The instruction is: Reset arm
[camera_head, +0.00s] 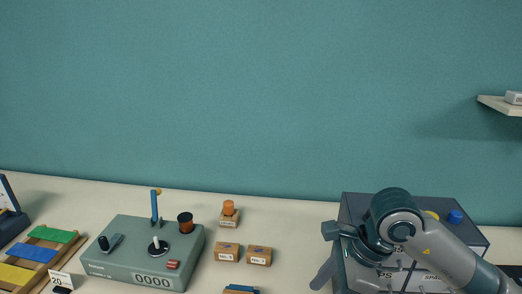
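My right arm (445,260) comes in from the lower right. My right gripper (324,257) reaches left across the front of a dark grey box (362,208) with white lettering. Its two dark fingers are spread apart, one above the other, with bare table showing between them. It holds nothing that I can see. The arm hides much of the box's front and part of its top. Whether the gripper touches the box, I cannot tell. My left arm and gripper are not in view.
A green-grey counter device (130,268) reading 0000 stands at left-centre. Small cardboard boxes (227,252) and an orange-topped item (229,210) stand right of it. Coloured slats on a wooden rack (75,248) lie far left. A wall shelf (497,105) is upper right. Table between cartons and box is clear.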

